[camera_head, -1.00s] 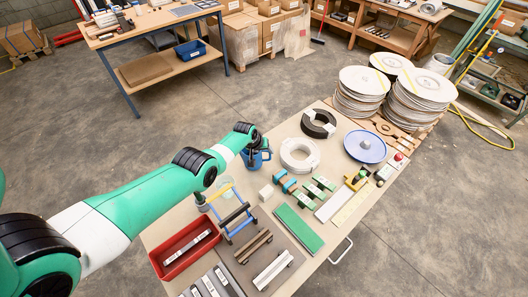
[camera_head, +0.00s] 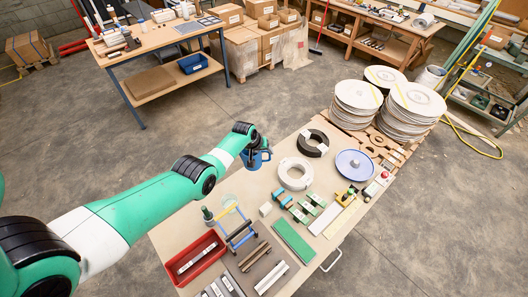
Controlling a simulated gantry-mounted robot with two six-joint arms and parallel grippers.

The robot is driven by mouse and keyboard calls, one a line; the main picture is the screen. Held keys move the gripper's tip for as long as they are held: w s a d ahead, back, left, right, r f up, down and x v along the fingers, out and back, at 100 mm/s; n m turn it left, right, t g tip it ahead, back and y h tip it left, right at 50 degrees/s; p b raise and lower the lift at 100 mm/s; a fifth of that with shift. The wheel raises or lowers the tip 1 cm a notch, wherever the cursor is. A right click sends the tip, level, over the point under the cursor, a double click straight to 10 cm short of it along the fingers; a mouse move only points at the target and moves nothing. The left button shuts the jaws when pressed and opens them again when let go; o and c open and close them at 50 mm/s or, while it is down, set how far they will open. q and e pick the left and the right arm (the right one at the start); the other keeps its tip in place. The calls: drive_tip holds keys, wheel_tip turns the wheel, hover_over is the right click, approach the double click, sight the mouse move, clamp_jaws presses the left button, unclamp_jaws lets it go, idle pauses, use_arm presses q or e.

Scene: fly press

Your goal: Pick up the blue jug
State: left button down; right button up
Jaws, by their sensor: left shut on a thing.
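The blue jug (camera_head: 256,159) is at the far left edge of the table, beyond the white ring. My left arm reaches over the table from the left. My left gripper (camera_head: 254,146) is shut on the jug from above, and its fingers are partly hidden by the arm and the jug. The jug looks upright and seems to hang just above the table's edge, though the gap is hard to see. My right gripper is not in view.
On the table (camera_head: 222,279) are a white ring (camera_head: 282,173), a black ring (camera_head: 324,144), a blue dish (camera_head: 350,171), a red tray (camera_head: 196,272), a blue-framed stand (camera_head: 237,239) and several green blocks. Stacked white discs (camera_head: 356,108) stand at the back right.

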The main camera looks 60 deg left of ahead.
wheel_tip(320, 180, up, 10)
drive_tip(key=p, duration=0.9)
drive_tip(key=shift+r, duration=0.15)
